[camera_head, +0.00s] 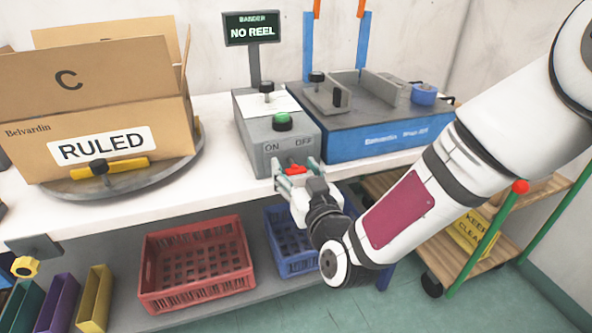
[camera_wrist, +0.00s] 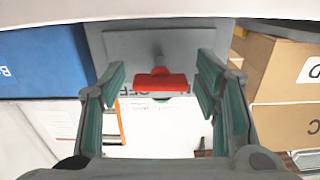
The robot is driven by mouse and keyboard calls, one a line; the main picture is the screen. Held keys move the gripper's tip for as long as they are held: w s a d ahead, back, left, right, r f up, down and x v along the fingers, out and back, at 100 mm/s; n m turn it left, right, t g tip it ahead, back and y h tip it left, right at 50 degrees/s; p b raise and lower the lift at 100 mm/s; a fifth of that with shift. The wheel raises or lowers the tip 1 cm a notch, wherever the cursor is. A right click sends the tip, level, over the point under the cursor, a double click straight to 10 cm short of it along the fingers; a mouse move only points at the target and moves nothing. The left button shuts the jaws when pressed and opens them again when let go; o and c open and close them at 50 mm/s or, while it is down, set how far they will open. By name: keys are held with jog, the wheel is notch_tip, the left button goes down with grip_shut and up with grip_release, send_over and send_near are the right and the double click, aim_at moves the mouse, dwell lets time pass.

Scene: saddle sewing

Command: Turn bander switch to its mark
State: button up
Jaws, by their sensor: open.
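The bander's grey control box (camera_head: 262,131) stands on the white bench, with ON and OFF lettering on its front face. The red switch (camera_head: 296,170) sits low on that face; its exact angle is hard to tell. My gripper (camera_head: 297,174) is open at the front of the box, its fingers on either side of the switch. In the wrist view, the red switch (camera_wrist: 160,83) lies crosswise between the two green-padded fingers, with a clear gap on both sides. The lettering is mostly hidden there, and I cannot make out the mark.
A green button (camera_head: 282,121) and black knob top the box; a sign (camera_head: 252,28) reads "NO REEL". The blue bander bed (camera_head: 375,141) is at right. A carton (camera_head: 95,120) rests on a turntable at left. Red (camera_head: 196,262) and blue crates sit below; a wooden cart stands right.

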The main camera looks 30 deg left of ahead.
jog(key=c, duration=1.2)
jog(key=shift+o, duration=0.2)
